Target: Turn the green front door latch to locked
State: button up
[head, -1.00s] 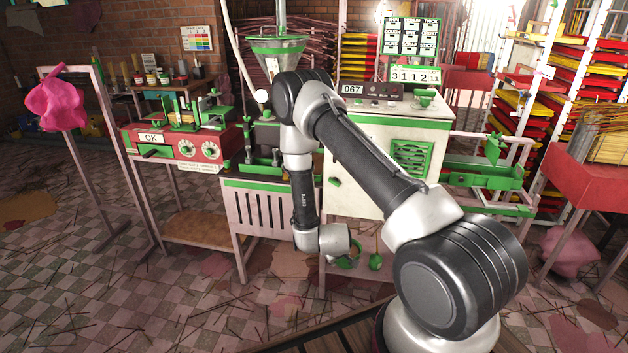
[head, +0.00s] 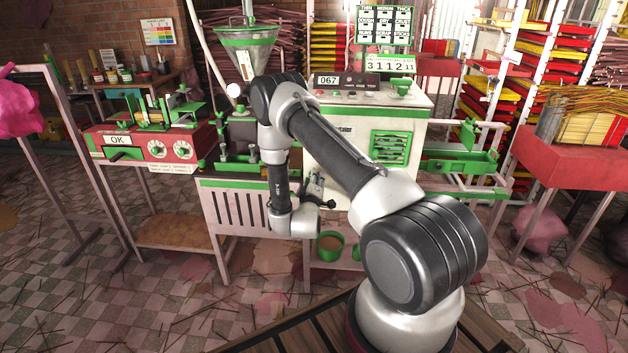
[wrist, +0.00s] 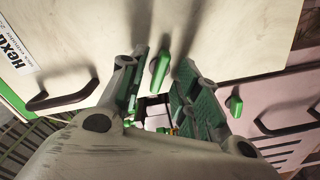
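The green latch (wrist: 159,70) is a small bar on the cream door panel (wrist: 225,35). In the wrist view it stands nearly upright in the picture, with a slight tilt. My gripper (wrist: 163,64) is open, with one finger on each side of the latch in the picture. I cannot tell whether either finger touches it. In the head view my gripper (head: 316,186) is in front of the cream cabinet (head: 345,150), at its lower left, and I cannot make out the latch there.
A second green knob (wrist: 234,105) sits on the panel to the right in the wrist view. A dark handle (wrist: 62,97) is on the cream door at left. A slatted panel (head: 235,208) stands left of the cabinet. Green pots (head: 330,244) are below.

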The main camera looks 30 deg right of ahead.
jog(key=shift+w+d, duration=0.25)
jog(key=shift+w, duration=0.1)
grip_shut()
jog(key=shift+m, duration=8.1)
